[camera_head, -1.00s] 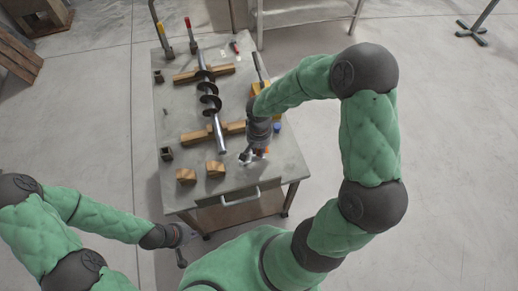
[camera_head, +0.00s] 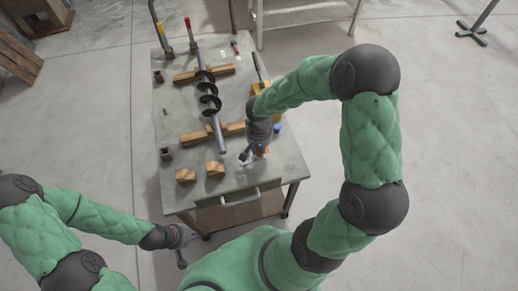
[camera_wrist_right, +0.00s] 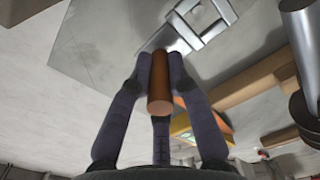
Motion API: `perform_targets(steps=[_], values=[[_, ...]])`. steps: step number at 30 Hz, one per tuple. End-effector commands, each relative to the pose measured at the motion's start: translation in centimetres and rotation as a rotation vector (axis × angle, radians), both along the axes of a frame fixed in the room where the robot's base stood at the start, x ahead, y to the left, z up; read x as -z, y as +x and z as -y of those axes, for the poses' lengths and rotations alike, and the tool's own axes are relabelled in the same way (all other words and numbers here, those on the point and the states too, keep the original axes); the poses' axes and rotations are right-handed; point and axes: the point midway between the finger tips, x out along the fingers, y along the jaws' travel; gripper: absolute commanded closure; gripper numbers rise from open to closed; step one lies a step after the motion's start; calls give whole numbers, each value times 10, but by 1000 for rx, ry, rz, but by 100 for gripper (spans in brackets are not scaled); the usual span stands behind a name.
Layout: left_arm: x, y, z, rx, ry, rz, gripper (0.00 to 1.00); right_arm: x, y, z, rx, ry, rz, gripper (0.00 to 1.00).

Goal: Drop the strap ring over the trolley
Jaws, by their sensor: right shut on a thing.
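My right gripper (camera_wrist_right: 160,75) is shut on a brown cylinder (camera_wrist_right: 160,95), with fingers on both sides of it. In the head view this gripper (camera_head: 253,154) is low over the near right part of the wheeled table (camera_head: 185,110), probably the trolley. A flat silvery metal frame with openings (camera_wrist_right: 208,25) lies just beyond the cylinder; it also shows in the head view (camera_head: 244,158). I cannot tell whether the cylinder joins it, or which piece is the strap ring. My left gripper (camera_head: 188,238) hangs off the table's near left corner; its fingers are unclear.
A dark auger (camera_head: 209,100) lies along the table across two wooden supports (camera_head: 188,137). Two wooden blocks (camera_head: 215,169) sit near the front edge above a handle (camera_head: 240,199). Upright red- and yellow-topped tools (camera_head: 190,35) stand at the far end.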

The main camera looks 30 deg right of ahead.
Motion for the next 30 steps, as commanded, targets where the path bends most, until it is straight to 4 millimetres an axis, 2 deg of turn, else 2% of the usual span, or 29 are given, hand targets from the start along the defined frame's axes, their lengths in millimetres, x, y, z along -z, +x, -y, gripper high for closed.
perform_targets(steps=[20, 30], values=[[3, 0, 0, 0, 0, 0, 100, 0, 0, 0, 1, 0, 0, 100], [9, 0, 0, 0, 0, 0, 100, 7, 0, 0, 1, 0, 0, 100]])
